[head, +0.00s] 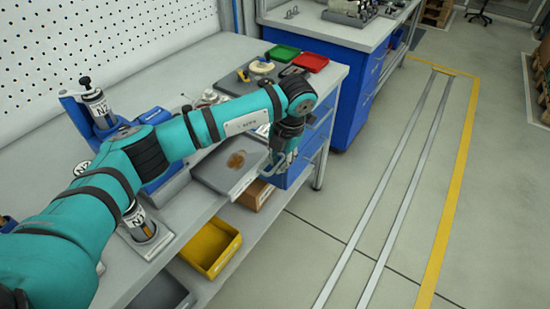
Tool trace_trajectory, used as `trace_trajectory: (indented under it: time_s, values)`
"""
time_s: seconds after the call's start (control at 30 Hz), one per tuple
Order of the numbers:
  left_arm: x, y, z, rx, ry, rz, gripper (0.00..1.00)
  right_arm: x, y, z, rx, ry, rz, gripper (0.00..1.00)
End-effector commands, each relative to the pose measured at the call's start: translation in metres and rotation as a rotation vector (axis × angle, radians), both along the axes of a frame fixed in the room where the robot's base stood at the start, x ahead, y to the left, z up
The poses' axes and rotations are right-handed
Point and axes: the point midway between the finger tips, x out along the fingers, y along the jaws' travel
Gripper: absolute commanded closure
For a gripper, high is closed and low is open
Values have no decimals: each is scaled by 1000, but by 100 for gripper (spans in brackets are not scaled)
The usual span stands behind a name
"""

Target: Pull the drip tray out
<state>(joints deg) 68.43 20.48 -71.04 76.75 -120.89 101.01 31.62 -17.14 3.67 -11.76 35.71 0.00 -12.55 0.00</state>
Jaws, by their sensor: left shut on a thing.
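The drip tray (212,173) is a flat grey tray with a brown stain on it, at the front edge of the workbench in the head view. Its front side juts out at the bench edge, towards the aisle. My left gripper (271,170) points down at the tray's front right side and is shut on the tray there. The gripper and arm hide part of the tray's far side and the exact grip. My right gripper is not in view.
Green (283,53) and red (310,62) bins stand at the bench's far end. Blue drawers (312,140) sit close beyond the gripper. A yellow bin (210,247) and a cardboard box (254,194) are on the lower shelf. The floor to the right is clear.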

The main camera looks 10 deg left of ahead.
Motion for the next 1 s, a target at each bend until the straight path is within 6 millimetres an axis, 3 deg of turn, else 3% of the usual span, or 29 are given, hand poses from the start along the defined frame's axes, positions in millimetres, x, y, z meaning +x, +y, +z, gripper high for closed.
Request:
trace_trajectory:
  time_s: [0.13,0.17,0.2,0.57,1.0]
  values:
    - [1,1,1,0,-3,-2,100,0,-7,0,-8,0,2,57]
    - [1,1,1,0,-4,-1,85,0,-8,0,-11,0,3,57]
    - [1,1,1,0,-3,-1,80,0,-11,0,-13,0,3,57]
    - [1,0,7,1,-3,-1,80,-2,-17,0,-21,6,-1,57]
    - [-4,-15,90,0,-5,-1,80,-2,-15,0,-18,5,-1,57]
